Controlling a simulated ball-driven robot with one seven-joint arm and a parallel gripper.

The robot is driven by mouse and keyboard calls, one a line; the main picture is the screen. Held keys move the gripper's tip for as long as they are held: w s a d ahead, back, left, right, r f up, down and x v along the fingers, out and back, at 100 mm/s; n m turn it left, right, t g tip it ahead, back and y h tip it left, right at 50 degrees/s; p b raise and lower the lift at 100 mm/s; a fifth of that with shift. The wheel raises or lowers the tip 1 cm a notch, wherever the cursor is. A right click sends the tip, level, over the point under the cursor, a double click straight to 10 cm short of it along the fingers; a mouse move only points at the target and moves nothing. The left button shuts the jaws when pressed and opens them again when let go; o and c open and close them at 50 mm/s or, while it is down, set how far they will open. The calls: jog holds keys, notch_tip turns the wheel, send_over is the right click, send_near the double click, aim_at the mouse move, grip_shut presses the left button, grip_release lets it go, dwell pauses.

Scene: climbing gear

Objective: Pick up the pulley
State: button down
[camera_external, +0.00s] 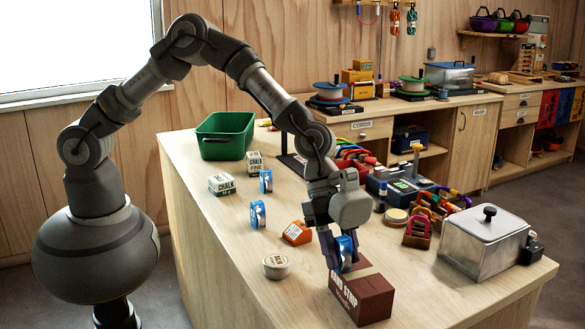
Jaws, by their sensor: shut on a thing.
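My gripper (345,264) points down over the front part of the wooden table. It is shut on a blue pulley (348,248) with a pale face, which is partly hidden by the fingers. The held pulley is beside or just above the left end of a brown cardboard box; I cannot tell whether they touch. Two similar blue-and-white pulleys stand upright on the table to the left, one farther back (266,181) and one nearer (257,214).
The brown box (372,299) has printed lettering. A round pale tin (276,266) and an orange block (297,233) lie left of my gripper. Chalk boxes (221,184) and a green bin (211,150) are farther back. A lidded metal container (480,245) stands right.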

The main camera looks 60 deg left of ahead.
aim_at(342, 238)
notch_tip(342, 238, up, 4)
jog(key=shift+a+f+p, duration=0.1)
jog(key=shift+p, duration=0.5)
jog(key=s+a+r+p, duration=0.1)
jog(key=s+a+p, duration=0.1)
jog(key=s+a, duration=0.8)
jog(key=w+d, duration=0.3)
jog(key=w, duration=0.1)
jog(key=w+d, duration=0.3)
jog(key=w, duration=0.1)
jog(key=w+d+f, duration=0.1)
jog(key=w+d, duration=0.3)
jog(key=shift+w+f, duration=0.1)
jog(key=shift+w, duration=0.3)
jog(key=shift+w+f+b, duration=0.1)
jog(key=shift+f+b, duration=0.45)
jog(key=shift+f, duration=1.2)
jog(key=shift+f, duration=0.2)
jog(key=c, duration=0.7)
grip_release()
